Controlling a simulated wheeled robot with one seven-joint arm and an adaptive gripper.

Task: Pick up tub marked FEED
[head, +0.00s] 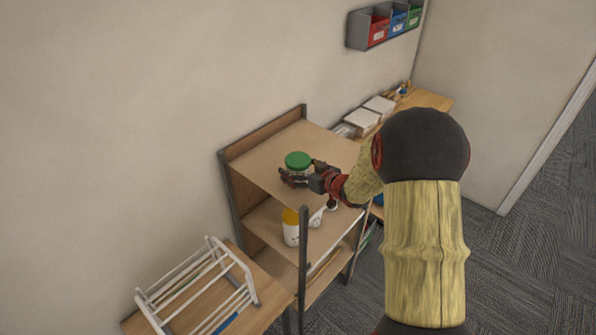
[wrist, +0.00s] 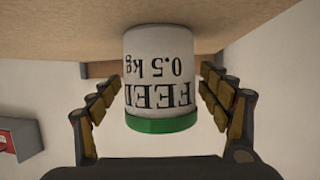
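The tub marked FEED (wrist: 160,70) is white with dark lettering, "0.5 kg" and a green lid. It looks upside down in the wrist view, where the board it stands on is at the top. In the head view its green lid (head: 298,160) shows on the shelf unit's top board (head: 270,150); its body is partly hidden by my gripper (head: 299,180). In the wrist view my gripper (wrist: 160,82) is open, with one finger on each side of the tub and small gaps left and right.
A white tub with a yellow lid (head: 291,230) stands on the shelf below. A white wire rack (head: 198,290) sits on a wooden table at the lower left. White boxes (head: 361,121) lie on a table behind the unit. Coloured bins (head: 378,30) hang on the wall.

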